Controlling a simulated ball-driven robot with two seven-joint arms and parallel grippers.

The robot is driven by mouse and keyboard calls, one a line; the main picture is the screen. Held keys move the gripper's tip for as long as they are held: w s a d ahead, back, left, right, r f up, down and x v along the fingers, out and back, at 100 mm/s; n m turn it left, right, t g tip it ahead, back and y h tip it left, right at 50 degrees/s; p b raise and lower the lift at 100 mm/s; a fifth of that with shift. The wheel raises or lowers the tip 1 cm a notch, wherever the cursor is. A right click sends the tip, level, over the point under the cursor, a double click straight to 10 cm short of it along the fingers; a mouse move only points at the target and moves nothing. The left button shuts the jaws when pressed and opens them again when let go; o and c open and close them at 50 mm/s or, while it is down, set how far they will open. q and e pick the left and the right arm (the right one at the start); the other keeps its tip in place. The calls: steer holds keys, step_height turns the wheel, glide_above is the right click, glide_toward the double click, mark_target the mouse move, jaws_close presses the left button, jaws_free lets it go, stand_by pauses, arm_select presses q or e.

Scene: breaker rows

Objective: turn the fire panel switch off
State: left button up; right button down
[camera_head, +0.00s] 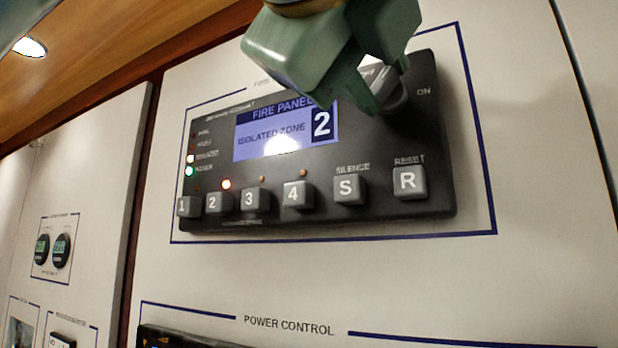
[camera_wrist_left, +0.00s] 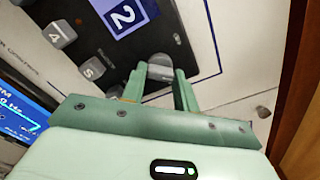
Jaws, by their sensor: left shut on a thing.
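The fire panel (camera_head: 300,160) is a dark box on a pale wall board, with a lit screen (camera_head: 285,130) reading "FIRE PANEL", "ISOLATED ZONE 2". Its grey rotary switch (camera_head: 395,100) is at the upper right, beside the word ON; the gripper partly hides it and I cannot tell its exact setting. My green left gripper (camera_head: 383,80) comes in from above, with its fingers on either side of the switch. In the left wrist view the switch (camera_wrist_left: 160,68) sits between the two fingers (camera_wrist_left: 160,82), which are shut on it. My right gripper is out of view.
Below the screen is a row of square buttons, numbered keys (camera_head: 250,200), S (camera_head: 348,190) and R (camera_head: 409,181). A power control panel (camera_head: 180,338) lies below. Round gauges (camera_head: 61,250) are on the left board.

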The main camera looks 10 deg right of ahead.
arm_select(q)
steer(key=n+b, duration=0.2)
steer(key=n, duration=0.3)
steer(key=shift+f, duration=0.1)
steer(key=shift+n+b, duration=0.4)
steer(key=shift+n, duration=1)
steer(key=o, duration=0.8)
steer(key=shift+o, duration=0.8)
steer(key=shift+w+d, duration=0.1)
steer(key=b+v, duration=0.3)
steer(key=v, duration=1.3)
